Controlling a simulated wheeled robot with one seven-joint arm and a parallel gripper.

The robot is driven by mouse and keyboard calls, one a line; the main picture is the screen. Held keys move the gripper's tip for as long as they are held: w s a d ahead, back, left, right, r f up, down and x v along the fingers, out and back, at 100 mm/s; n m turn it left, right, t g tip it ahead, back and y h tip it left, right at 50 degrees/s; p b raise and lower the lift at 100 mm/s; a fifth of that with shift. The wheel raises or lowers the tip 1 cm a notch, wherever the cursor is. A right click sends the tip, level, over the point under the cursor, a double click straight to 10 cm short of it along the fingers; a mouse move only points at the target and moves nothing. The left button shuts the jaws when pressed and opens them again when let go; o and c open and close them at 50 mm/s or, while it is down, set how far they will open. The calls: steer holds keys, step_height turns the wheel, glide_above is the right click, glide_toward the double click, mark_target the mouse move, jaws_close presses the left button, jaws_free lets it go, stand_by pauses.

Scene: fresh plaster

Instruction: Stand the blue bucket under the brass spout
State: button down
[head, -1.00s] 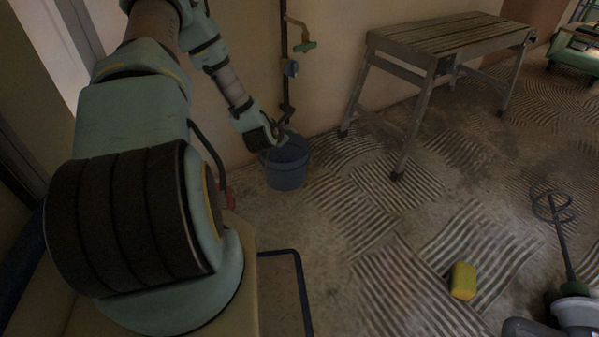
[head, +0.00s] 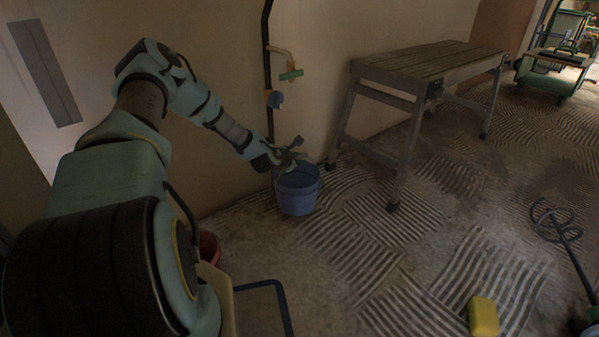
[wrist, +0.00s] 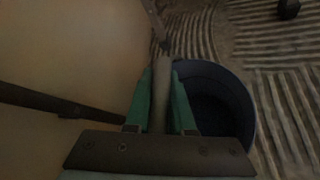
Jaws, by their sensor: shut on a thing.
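The blue bucket (head: 297,193) is upright, low by the wall, below the brass spout (head: 281,50) with its green end piece (head: 291,75). I cannot tell whether its base touches the floor. My gripper (head: 291,160) is at the bucket's top. In the wrist view, the green fingers of my gripper (wrist: 160,97) are closed on the grey bar of the bucket's handle, and the dark blue bucket (wrist: 243,108) opens below and to the right. The bucket looks empty, though its inside is dark.
A dark pipe (head: 268,25) runs down the wall, with a blue fitting (head: 275,99). A wooden-topped bench (head: 425,65) stands right of the bucket. A yellow sponge (head: 483,316) and a mixer (head: 565,232) are on the floor. A red bucket (head: 208,247) sits near my base.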

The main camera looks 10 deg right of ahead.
mark_target(306, 166)
steer(key=shift+f+b, duration=0.45)
steer(key=shift+f, duration=1.25)
steer(key=c, duration=0.8)
jaws_free()
steer(key=shift+o, duration=0.2)
